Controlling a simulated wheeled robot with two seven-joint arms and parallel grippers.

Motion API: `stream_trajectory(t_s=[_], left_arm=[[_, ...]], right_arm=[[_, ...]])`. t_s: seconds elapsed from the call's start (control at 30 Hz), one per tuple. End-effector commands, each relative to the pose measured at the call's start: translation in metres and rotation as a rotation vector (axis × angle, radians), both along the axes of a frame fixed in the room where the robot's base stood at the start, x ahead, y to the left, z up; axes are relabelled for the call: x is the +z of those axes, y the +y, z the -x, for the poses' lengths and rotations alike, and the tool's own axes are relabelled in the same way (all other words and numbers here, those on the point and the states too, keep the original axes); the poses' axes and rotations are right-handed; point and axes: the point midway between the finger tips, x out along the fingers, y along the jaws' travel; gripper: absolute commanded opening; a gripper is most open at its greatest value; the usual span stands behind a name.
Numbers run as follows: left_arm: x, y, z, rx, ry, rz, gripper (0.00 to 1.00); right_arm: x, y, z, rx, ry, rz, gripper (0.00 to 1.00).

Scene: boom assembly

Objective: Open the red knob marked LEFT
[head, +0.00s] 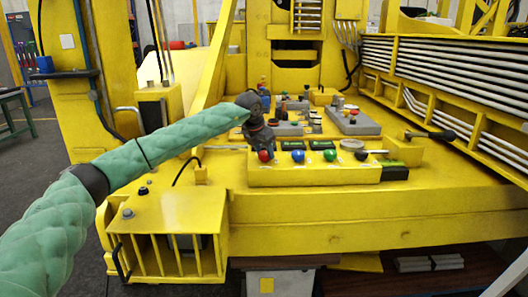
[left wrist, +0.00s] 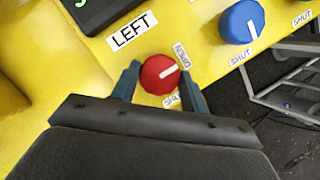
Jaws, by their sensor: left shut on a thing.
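The red knob (left wrist: 160,75) sits on a yellow panel (left wrist: 40,70), beside the white LEFT label (left wrist: 132,31). In the left wrist view it has a white pointer line that points up and to the right, toward the OPEN label (left wrist: 180,55); a SHUT label is partly covered below it. My left gripper (left wrist: 158,82) has one finger on each side of the knob and is shut on it. In the head view the red knob (head: 264,156) is at the left end of the panel's front face, under my left gripper (head: 262,145). My right gripper is not in view.
A blue knob (left wrist: 242,21) is next to the red one, and a green knob (head: 330,154) is farther right. Levers and grey control boxes (head: 352,121) stand behind the panel. A black-handled lever (head: 430,135) sticks out at the right.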

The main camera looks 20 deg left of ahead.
Motion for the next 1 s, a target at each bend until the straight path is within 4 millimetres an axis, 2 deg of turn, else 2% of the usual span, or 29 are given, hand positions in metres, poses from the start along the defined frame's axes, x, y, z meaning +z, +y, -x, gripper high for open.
stream_trajectory(t_s=[0.07, 0.1, 0.2, 0.57, 0.67, 0.9, 1.0], left_arm=[[0.0, 0.001, 0.0, 0.001, 0.0, 0.0, 0.22], [0.0, 0.001, 0.0, 0.001, 0.0, 0.0, 0.48], [0.0, 0.001, 0.0, 0.001, 0.0, 0.0, 0.66], [0.004, 0.001, 0.001, 0.0, -0.001, 0.0, 0.66], [0.013, 0.003, 0.005, 0.0, -0.001, 0.002, 0.66], [0.047, 0.009, 0.018, -0.001, -0.002, 0.001, 0.66], [0.059, 0.012, 0.022, 0.0, -0.001, 0.0, 0.66]], right_arm=[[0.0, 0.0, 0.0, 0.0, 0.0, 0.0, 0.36], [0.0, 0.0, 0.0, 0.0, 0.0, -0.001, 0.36], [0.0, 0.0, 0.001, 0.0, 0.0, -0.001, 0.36], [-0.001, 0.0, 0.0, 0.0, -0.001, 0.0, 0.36], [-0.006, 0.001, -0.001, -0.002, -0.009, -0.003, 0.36], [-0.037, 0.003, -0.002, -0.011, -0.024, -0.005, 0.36], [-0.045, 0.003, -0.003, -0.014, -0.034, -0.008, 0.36]])
